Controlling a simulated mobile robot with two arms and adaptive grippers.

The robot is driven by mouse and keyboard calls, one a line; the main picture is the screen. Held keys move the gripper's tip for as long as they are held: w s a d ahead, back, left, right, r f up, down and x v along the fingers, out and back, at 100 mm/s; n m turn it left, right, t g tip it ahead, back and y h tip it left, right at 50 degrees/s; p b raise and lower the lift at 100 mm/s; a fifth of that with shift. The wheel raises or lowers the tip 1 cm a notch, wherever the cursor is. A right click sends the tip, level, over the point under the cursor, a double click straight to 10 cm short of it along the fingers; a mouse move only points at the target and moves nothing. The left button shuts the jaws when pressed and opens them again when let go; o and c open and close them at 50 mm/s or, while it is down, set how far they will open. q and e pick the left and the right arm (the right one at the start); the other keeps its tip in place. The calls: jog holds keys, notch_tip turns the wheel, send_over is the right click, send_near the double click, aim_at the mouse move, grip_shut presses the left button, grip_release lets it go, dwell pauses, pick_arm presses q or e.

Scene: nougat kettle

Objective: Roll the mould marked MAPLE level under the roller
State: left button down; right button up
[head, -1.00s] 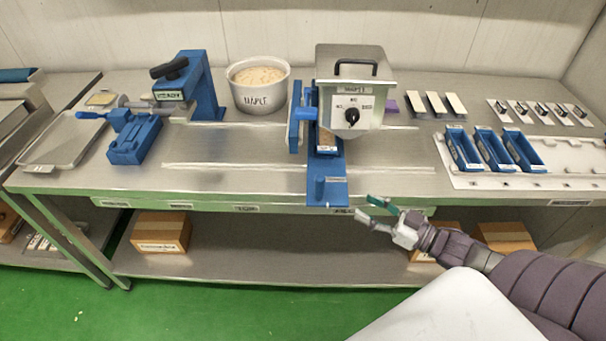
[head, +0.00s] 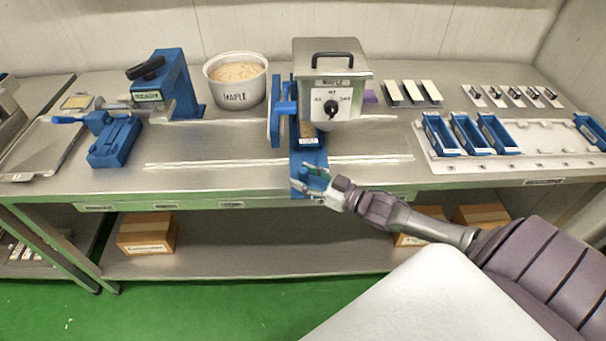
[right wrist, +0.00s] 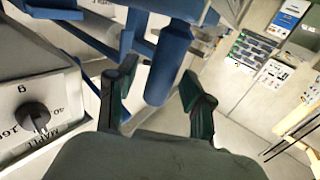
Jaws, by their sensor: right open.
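The roller machine (head: 330,75) is a grey box with a black knob and a MAPLE label, beside a blue upright and blue wheel-like part. A blue mould (head: 306,142) with brown filling sits in its blue track, partly hidden by the box; I cannot read the mould's mark. My right gripper (head: 305,178) is open around or just beside the blue post at the track's front end. In the right wrist view a blue post (right wrist: 166,62) stands between the open fingers (right wrist: 158,98); contact is not clear. The roller itself is hidden. My left gripper is not in view.
Further left are a blue press (head: 165,85) and a blue clamp-like block (head: 113,143). Blue moulds (head: 470,134) lie on a white tray at the right. Pale bars (head: 413,92) lie behind.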

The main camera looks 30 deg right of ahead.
jog(key=shift+w+a, duration=0.15)
jog(key=shift+w, duration=0.1)
grip_shut()
dwell(0.3)
